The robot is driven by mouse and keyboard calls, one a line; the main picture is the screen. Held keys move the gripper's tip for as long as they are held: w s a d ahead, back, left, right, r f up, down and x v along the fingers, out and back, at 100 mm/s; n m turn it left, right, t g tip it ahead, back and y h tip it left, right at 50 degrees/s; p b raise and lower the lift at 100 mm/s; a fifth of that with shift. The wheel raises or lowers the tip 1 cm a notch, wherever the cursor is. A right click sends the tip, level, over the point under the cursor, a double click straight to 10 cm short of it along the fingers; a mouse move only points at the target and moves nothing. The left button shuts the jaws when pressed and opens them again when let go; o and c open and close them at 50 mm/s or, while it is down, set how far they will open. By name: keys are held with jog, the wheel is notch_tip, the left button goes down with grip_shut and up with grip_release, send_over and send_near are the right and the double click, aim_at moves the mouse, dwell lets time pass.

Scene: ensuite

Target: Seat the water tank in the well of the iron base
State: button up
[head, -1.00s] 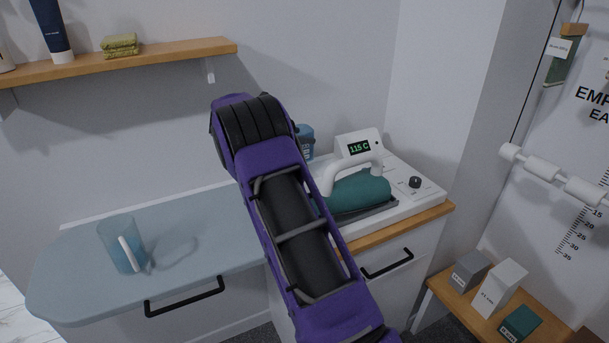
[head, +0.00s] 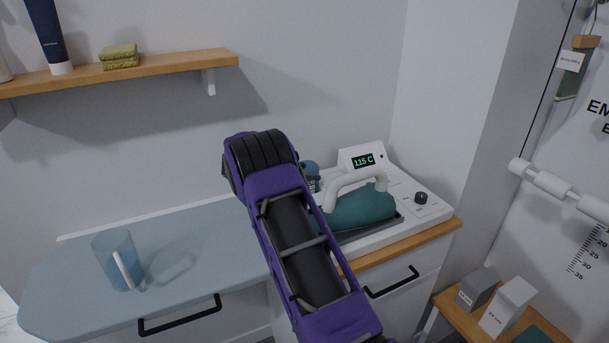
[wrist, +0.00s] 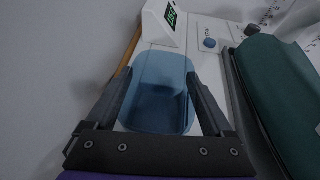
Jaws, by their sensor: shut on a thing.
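The water tank is a translucent blue container (wrist: 160,85). In the wrist view it sits between the two dark fingers of my gripper (wrist: 160,76), which is shut on it. In the head view only a blue part of the tank (head: 311,172) shows behind my purple arm, left of the iron. The white iron base (head: 430,215) stands on the counter and has a display reading 115 C; it also shows in the wrist view (wrist: 158,33). The tank is at the base's left side. The well is hidden, and I cannot tell whether the tank is inside it.
A teal iron with a white handle (head: 358,207) rests on the base, close to my gripper's right side in the wrist view (wrist: 280,90). A clear blue jug (head: 118,262) stands on the pale blue ironing board (head: 70,290). A wooden shelf (head: 180,62) is above.

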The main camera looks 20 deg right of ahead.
jog(key=shift+f, duration=0.4)
jog(key=shift+f, duration=0.1)
jog(key=shift+f, duration=0.15)
jog(key=o, duration=1.3)
jog(key=shift+r, duration=0.3)
jog(key=v, duration=1.2)
jog(key=shift+f, duration=0.1)
